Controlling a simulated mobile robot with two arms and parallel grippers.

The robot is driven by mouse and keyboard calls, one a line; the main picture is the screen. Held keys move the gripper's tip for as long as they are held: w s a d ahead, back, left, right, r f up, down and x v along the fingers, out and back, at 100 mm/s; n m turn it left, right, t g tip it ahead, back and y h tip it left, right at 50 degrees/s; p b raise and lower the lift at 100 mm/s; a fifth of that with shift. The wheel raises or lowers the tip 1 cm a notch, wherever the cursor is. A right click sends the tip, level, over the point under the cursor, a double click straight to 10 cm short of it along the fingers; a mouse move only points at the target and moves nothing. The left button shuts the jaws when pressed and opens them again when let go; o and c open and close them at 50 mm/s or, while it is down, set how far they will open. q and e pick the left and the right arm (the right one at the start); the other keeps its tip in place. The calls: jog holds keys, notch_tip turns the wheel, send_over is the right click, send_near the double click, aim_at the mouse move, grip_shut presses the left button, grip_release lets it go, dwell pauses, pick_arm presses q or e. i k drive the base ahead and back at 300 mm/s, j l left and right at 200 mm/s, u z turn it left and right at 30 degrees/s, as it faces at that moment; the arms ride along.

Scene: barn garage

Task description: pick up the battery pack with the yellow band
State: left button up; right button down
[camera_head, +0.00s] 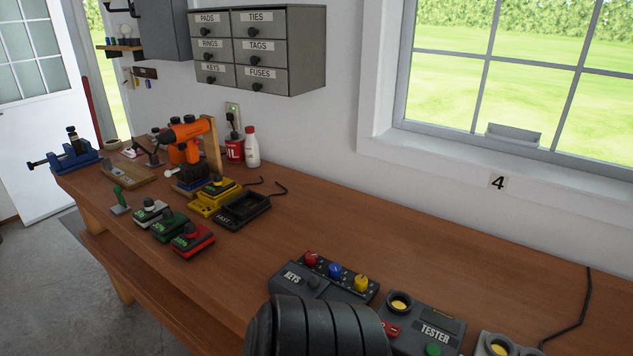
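Packs with a white band (150,213), a green band (168,229) and a red band (193,242) stand in a row nearer the bench's front edge. Neither of my grippers is in view. A dark ribbed part, apparently of my arm, covers the bottom centre.
An empty black charger tray (243,212) lies right of the yellow one. An orange drill (185,137) stands behind, beside a red can (235,150) and white bottle (252,147). The bench middle (340,220) is clear.

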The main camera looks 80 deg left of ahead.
aim_at(220, 186)
jog(key=u, duration=3.35)
